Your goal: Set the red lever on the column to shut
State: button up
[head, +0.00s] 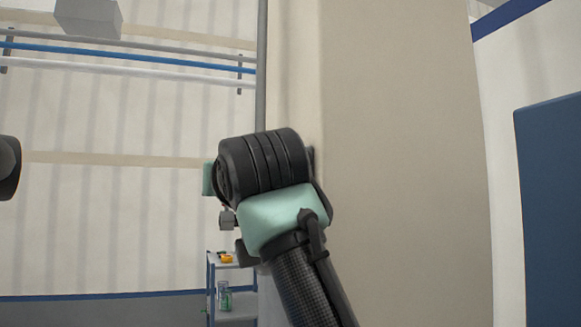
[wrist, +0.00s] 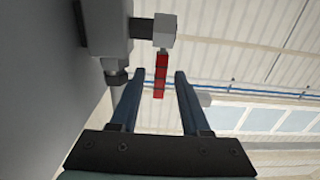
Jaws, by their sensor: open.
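The red lever (wrist: 160,76) shows in the wrist view, hanging from a light grey block (wrist: 154,29) on a grey valve body (wrist: 107,30) at the column. My gripper (wrist: 153,82) is open, its two dark fingers on either side of the lever in the picture. The lever lies in the gap between the fingertips and no contact shows; I cannot tell how deep it sits between them. In the head view my arm hides the lever, and a small grey fitting (head: 227,219) shows at the arm's left side.
The broad beige column (head: 400,160) stands right of my arm. Blue and white pipes (head: 130,55) run along the back wall. A blue panel (head: 550,200) is at far right.

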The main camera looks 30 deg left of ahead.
jog(key=shift+p+x, duration=1.05)
jog(key=shift+x, duration=1.1)
grip_shut()
